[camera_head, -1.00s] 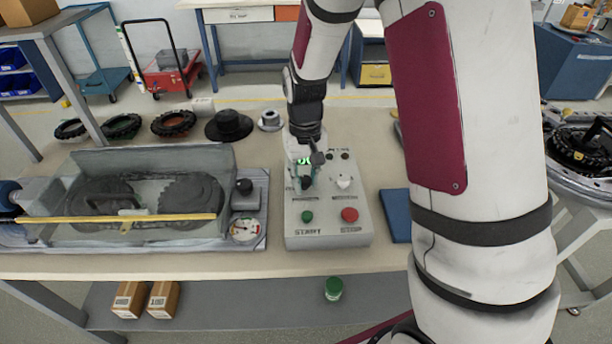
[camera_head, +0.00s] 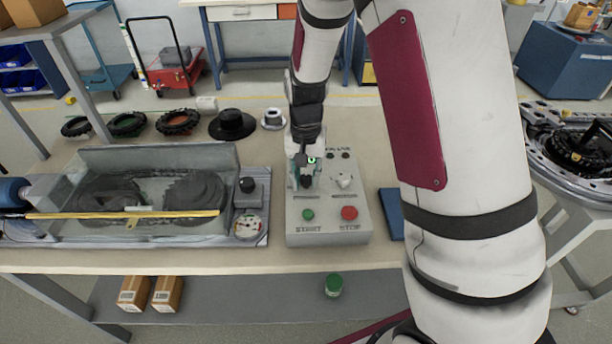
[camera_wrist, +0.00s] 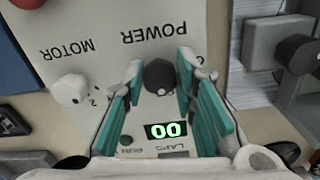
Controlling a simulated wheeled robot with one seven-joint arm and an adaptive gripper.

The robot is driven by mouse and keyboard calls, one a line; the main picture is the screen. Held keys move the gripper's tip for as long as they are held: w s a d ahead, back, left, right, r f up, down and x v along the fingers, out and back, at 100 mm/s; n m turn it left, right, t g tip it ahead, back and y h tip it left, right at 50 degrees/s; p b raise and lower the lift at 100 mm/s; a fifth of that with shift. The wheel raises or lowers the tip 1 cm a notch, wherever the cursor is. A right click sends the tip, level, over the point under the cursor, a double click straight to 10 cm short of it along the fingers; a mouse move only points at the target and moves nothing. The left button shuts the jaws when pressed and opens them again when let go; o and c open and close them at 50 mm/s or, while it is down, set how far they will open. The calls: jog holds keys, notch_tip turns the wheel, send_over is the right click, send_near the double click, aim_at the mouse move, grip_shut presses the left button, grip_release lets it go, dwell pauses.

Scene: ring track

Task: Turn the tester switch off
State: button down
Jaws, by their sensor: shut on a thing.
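The grey control box (camera_head: 330,218) stands on the bench and has a black POWER knob (camera_wrist: 160,77). In the wrist view my gripper (camera_wrist: 161,63) has its teal fingers on both sides of this knob, closed on it. In the head view my gripper (camera_head: 304,172) is over the upper left of the box and partly hides the knob. The green display (camera_wrist: 172,130) reads 00. A white MOTOR knob (camera_wrist: 71,90) is beside the POWER knob, outside the fingers.
The green START button (camera_head: 308,214) and red STOP button (camera_head: 349,213) are at the front of the box. A gear tester with a clear cover (camera_head: 150,190) stands to the left. A blue folder or pad (camera_head: 391,214) lies to the right.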

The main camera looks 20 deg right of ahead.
aim_at(306, 178)
jog(key=c, duration=1.3)
grip_release()
notch_tip(306, 178, up, 12)
